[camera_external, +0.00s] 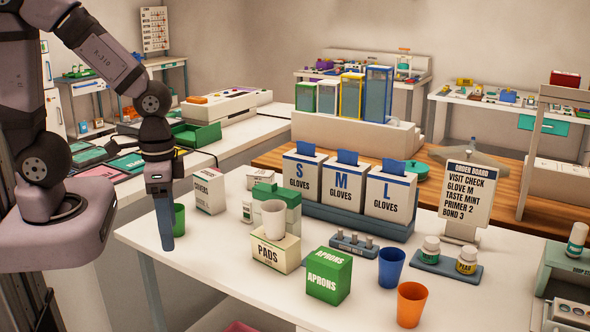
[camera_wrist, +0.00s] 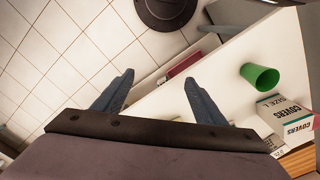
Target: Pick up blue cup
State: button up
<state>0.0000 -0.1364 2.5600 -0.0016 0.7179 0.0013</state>
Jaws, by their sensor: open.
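The blue cup (camera_external: 391,267) stands upright on the white table in the external view, just behind and left of an orange cup (camera_external: 411,304). My gripper (camera_external: 167,243) points down at the table's left end, far to the left of the blue cup. In the wrist view my gripper (camera_wrist: 158,92) has its two blue-grey fingers spread, with nothing between them. The blue cup does not show in the wrist view. A green cup (camera_wrist: 259,77) is near the fingers there; in the external view this green cup (camera_external: 179,219) is partly hidden behind my gripper.
A green aprons box (camera_external: 329,276) and a pads box (camera_external: 275,254) with a white cup (camera_external: 273,219) on top stand between my gripper and the blue cup. Glove boxes (camera_external: 345,184) stand behind. A bottle tray (camera_external: 445,268) is right of the blue cup.

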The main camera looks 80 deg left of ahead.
jog(key=shift+r, duration=0.15)
notch_tip(320, 180, up, 4)
jog(key=r+n+t+h+b, duration=0.1)
jog(key=n+t+h+b, duration=0.5)
jog(key=n+h+b, duration=1)
send_over(383, 253)
jog(key=s+v, duration=0.1)
jog(key=v, duration=0.3)
jog(key=n+y, duration=0.4)
jog(key=n, duration=0.3)
notch_tip(383, 253, down, 14)
jog(key=shift+w+d+r, duration=0.1)
jog(key=shift+p+x, duration=0.55)
jog(key=shift+x, duration=3.1)
jog(key=shift+w, duration=0.1)
jog(key=c, duration=1.1)
